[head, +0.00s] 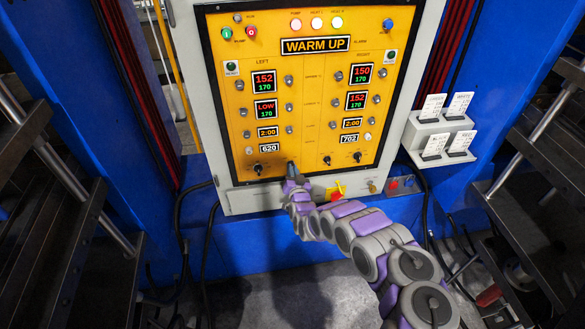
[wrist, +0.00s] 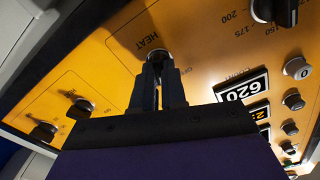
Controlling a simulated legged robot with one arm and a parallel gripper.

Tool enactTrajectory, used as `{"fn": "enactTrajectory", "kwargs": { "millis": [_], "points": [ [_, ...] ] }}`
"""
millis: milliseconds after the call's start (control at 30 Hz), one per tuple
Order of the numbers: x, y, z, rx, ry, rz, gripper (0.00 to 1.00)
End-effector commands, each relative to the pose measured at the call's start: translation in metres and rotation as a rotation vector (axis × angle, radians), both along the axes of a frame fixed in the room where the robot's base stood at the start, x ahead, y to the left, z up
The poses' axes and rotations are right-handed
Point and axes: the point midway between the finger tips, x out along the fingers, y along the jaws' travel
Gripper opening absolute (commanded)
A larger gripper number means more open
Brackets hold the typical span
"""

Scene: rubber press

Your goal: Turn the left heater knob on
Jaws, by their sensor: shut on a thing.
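The left heater knob (wrist: 157,58) is a dark round knob on the yellow panel, beside printed "HEAT" and "OFF" labels in the wrist view. My gripper (wrist: 157,72) has its two dark fingers closed on this knob, one on either side. In the head view my gripper (head: 291,170) reaches up to the lower middle of the panel, and it hides the knob there. The fingers cover most of the knob, so I cannot tell which way it points.
The yellow control panel (head: 310,110) shows "WARM UP" at the top. A black dial knob (head: 258,170) sits left of my gripper, and the right-side heater knob (head: 327,160) sits to its right. A yellow-and-red switch (head: 336,190) is just below the panel. Card holders (head: 440,135) stand at right.

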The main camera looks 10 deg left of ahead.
Motion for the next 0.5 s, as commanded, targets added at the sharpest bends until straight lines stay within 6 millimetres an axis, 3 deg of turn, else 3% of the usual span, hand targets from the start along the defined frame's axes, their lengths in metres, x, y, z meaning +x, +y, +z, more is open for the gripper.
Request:
{"fn": "enactTrajectory", "kwargs": {
  "millis": [500],
  "points": [
    [-0.0004, 0.0005, -0.0017, 0.031, 0.012, 0.001, 0.00]
  ]
}}
